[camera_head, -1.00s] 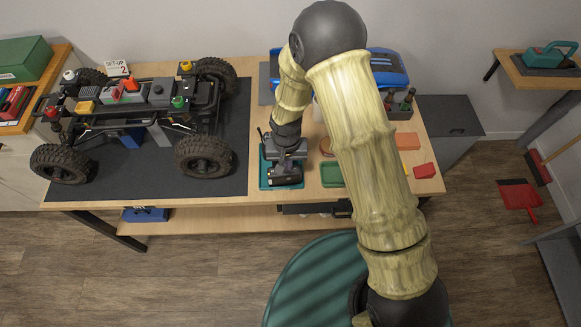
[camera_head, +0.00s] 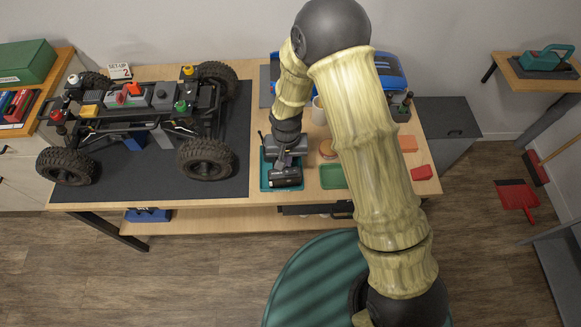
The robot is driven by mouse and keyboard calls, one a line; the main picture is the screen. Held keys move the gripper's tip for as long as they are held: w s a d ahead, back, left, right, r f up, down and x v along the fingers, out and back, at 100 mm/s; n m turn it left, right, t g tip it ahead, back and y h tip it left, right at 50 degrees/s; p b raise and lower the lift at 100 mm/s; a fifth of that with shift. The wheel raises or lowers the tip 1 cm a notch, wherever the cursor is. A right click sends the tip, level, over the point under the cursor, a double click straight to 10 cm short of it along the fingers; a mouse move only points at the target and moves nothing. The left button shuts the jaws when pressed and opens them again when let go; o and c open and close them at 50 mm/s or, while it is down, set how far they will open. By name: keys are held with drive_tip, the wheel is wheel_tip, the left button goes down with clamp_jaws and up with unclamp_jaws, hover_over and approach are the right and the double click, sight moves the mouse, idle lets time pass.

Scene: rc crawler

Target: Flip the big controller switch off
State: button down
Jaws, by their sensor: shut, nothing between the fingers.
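A dark controller (camera_head: 286,178) lies in a teal tray (camera_head: 265,182) on the wooden table, right of the black mat. My gripper (camera_head: 286,163) is above the tray, pointing down at the controller. Its body covers the back part of the controller. The fingertips are hidden or too small to make out, and I see nothing held. I cannot tell whether they touch the controller. The big switch cannot be made out, nor can its position.
An RC crawler (camera_head: 135,105) stands on the black mat (camera_head: 215,190) at the left. A green tray (camera_head: 332,177), a cup (camera_head: 318,112) and a blue case (camera_head: 388,72) are close to my arm. A red block (camera_head: 421,173) lies near the table's right edge.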

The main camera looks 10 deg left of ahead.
sight(287, 171)
wheel_tip(287, 171, up, 3)
drive_tip(key=shift+r+p, duration=0.1)
drive_tip(key=shift+p, duration=0.75)
drive_tip(key=w+d+r, duration=0.2)
drive_tip(key=d+r, duration=0.5)
drive_tip(key=s+d+r+m+t, duration=0.1)
drive_tip(key=s+d+r, duration=0.3)
drive_tip(key=d+r, duration=0.3)
drive_tip(key=s+d+r+m+t, duration=0.1)
drive_tip(key=s+d+r, duration=0.4)
drive_tip(key=d, duration=0.6)
drive_tip(key=shift+s+d+r+m+t, duration=0.15)
drive_tip(key=shift+d+r+m+t, duration=0.15)
drive_tip(key=shift+r, duration=0.55)
